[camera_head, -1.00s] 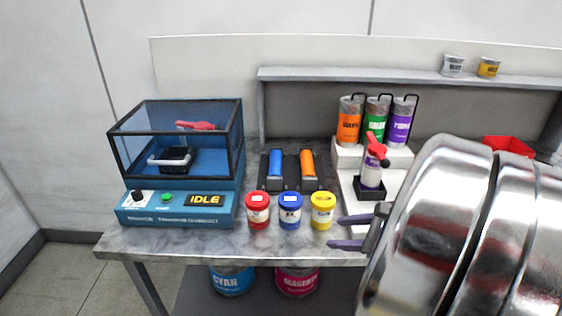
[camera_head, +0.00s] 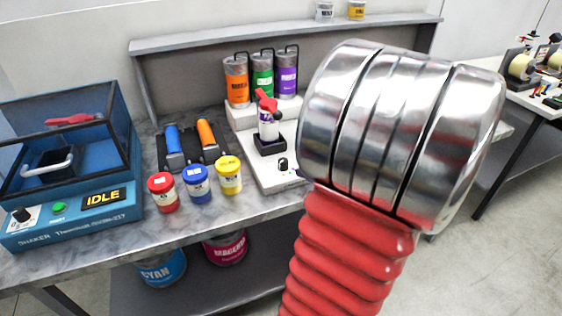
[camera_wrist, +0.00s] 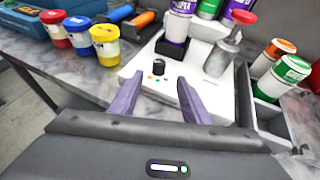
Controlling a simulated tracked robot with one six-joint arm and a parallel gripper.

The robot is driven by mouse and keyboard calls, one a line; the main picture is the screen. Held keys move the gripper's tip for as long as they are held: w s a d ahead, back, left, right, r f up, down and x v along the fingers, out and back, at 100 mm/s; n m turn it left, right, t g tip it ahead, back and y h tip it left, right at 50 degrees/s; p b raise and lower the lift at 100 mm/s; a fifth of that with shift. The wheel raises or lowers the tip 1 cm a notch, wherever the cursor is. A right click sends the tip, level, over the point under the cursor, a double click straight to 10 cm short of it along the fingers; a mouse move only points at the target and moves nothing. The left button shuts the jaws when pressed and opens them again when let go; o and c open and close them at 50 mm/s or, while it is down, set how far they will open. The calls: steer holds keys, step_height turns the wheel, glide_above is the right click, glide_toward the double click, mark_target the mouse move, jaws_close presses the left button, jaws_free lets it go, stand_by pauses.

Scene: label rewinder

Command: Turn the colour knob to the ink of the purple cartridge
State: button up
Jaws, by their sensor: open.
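The black colour knob (camera_wrist: 159,68) sits on the white dispenser base, with small coloured dots in front of it. It also shows in the head view (camera_head: 283,164). My gripper (camera_wrist: 158,92) is open and empty; its two purple fingers lie either side of the knob's line, with the knob just beyond the fingertips. In the head view my arm hides the gripper. A purple-labelled cartridge (camera_head: 267,128) stands upright in a black holder behind the knob, under a red lever. The rack behind holds orange (camera_head: 236,82), green (camera_head: 262,77) and purple (camera_head: 286,77) cartridges.
Red (camera_head: 162,192), blue (camera_head: 197,184) and yellow (camera_head: 229,176) tubs stand left of the base. A blue shaker reading IDLE (camera_head: 103,198) is at far left.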

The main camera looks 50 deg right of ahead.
mark_target(284, 161)
steer(key=x, duration=1.3)
steer(key=shift+w+d+f, duration=0.1)
steer(key=shift+w+f, duration=0.05)
steer(key=shift+w, duration=0.25)
